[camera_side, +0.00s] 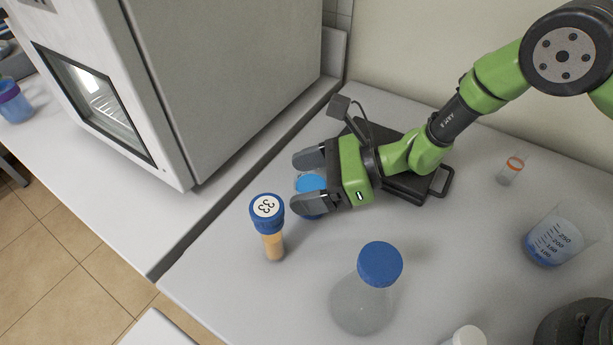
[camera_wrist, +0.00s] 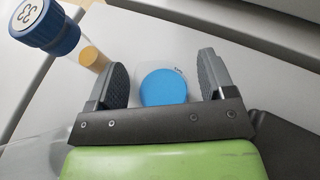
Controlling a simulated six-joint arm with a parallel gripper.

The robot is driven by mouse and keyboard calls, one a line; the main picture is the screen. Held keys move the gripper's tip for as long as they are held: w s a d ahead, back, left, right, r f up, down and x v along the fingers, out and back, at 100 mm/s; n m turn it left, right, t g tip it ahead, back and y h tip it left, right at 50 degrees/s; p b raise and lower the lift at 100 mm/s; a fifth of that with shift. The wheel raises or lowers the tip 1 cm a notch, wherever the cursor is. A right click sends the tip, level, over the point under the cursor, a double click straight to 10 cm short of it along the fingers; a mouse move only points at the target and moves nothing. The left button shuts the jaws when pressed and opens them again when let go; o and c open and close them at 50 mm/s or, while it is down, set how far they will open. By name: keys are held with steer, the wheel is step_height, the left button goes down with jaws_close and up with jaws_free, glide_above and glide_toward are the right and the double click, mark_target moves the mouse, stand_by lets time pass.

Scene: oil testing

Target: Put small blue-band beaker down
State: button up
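The small beaker (camera_side: 310,182) shows blue and sits on the white bench between the fingers of my gripper (camera_side: 303,181).
A blue-capped tube marked 33 (camera_side: 267,222) stands close to the near finger, left of it in the wrist view. A blue-capped flask (camera_side: 365,295) stands in front. A larger beaker (camera_side: 553,240) and orange-ringed vial (camera_side: 511,171) are right. An oven (camera_side: 235,80) stands behind left.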

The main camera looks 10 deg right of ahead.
steer(key=shift+d+r, duration=0.15)
steer(key=shift+r, duration=0.05)
steer(key=v, duration=1.2)
steer(key=s+d+r+n+g+h, duration=0.1)
steer(key=s+d+r+n, duration=0.15)
steer(key=r+n, duration=0.35)
steer(key=s+d+r+n+g+h, duration=0.1)
steer(key=s+r+n+g, duration=0.2)
steer(key=r, duration=0.5)
steer(key=s+d+r+n+t+h, duration=0.7)
steer(key=s+d+r+t+h, duration=0.1)
steer(key=s+d, duration=0.4)
steer(key=shift+d+n+h, duration=0.35)
steer(key=shift+n+h, duration=0.05)
steer(key=shift+h, duration=0.2)
